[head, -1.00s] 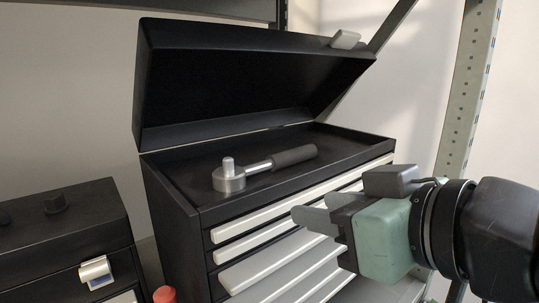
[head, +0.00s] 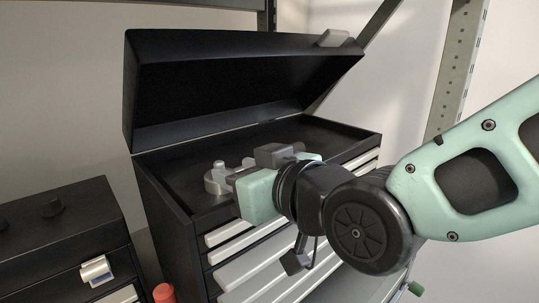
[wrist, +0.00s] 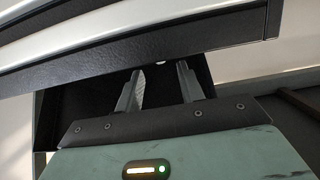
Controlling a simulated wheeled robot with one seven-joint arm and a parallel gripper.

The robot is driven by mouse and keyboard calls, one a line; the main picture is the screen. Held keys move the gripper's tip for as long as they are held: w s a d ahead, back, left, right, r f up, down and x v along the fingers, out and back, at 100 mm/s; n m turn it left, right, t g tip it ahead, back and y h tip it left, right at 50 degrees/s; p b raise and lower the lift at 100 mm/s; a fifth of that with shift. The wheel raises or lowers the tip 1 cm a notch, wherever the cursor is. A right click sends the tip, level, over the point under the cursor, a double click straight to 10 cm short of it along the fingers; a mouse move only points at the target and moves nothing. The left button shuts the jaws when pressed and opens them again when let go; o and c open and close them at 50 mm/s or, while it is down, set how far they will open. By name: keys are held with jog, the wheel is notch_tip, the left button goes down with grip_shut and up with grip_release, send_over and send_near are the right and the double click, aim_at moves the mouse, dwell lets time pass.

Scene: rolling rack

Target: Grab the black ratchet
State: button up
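The ratchet lies in the open top tray of the black tool chest. Its silver round head with a short upright stud (head: 214,182) shows in the head view, but my gripper hides its dark handle. My gripper (head: 236,172) is at the front of the tray, just right of the ratchet head, reaching in over the front edge. In the wrist view my gripper (wrist: 160,82) has its two fingers apart, with a clear gap between them. I cannot make out the ratchet clearly there. Whether a finger touches it cannot be told.
The chest's raised lid (head: 240,85) stands open behind the tray. Light drawer fronts (head: 235,231) lie below my gripper. A second black case (head: 60,235) stands at lower left, with a red object (head: 164,293) between. A rack post (head: 455,75) rises at right.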

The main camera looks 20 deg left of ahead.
aim_at(222, 165)
jog(key=shift+w+a, duration=0.25)
jog(key=shift+a, duration=0.25)
jog(key=p+x, duration=0.3)
jog(key=p, duration=0.1)
jog(key=shift+w+a, duration=0.2)
jog(key=shift+a, duration=0.2)
jog(key=shift+w+a+f+p, duration=0.25)
jog(key=shift+w+a+p, duration=0.1)
jog(key=shift+a, duration=0.25)
grip_shut()
